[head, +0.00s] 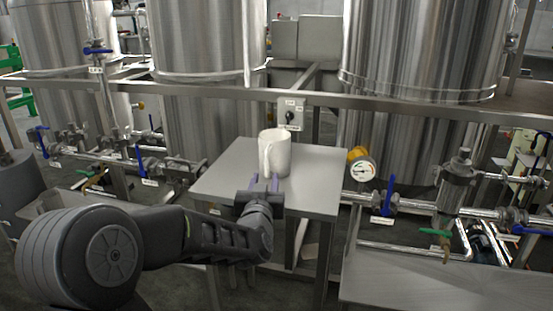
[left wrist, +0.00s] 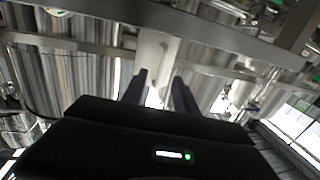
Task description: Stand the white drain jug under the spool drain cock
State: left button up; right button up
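The white jug (head: 277,150) stands upright on a small steel table, its handle on the side facing my left gripper. My left gripper (head: 264,183) is just in front of the jug, low near the handle. Its two fingers are spread apart. In the left wrist view the open fingers (left wrist: 160,88) point at a pale upright shape (left wrist: 157,52), which looks like the jug. I cannot tell whether they touch it. A green-handled cock (head: 435,232) sits low on the right pipework; I cannot tell if it is the spool drain cock. My right gripper is out of view.
The steel table (head: 318,180) is otherwise bare. A yellow-backed gauge (head: 361,165) and a blue-handled valve (head: 387,197) stand to its right. Another steel surface (head: 440,285) lies at lower right. Large tanks and a rail (head: 400,105) close off the back.

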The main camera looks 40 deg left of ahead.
aim_at(267, 166)
pick_arm(q)
jog(key=shift+w+a+r, duration=0.1)
jog(key=shift+w+a, duration=0.1)
jog(key=shift+a, duration=0.05)
jog(key=shift+s+r, duration=0.15)
jog(key=shift+s, duration=0.05)
jog(key=shift+x, duration=1.35)
jog(key=shift+x, duration=2.6)
jog(key=shift+c, duration=0.5)
grip_shut()
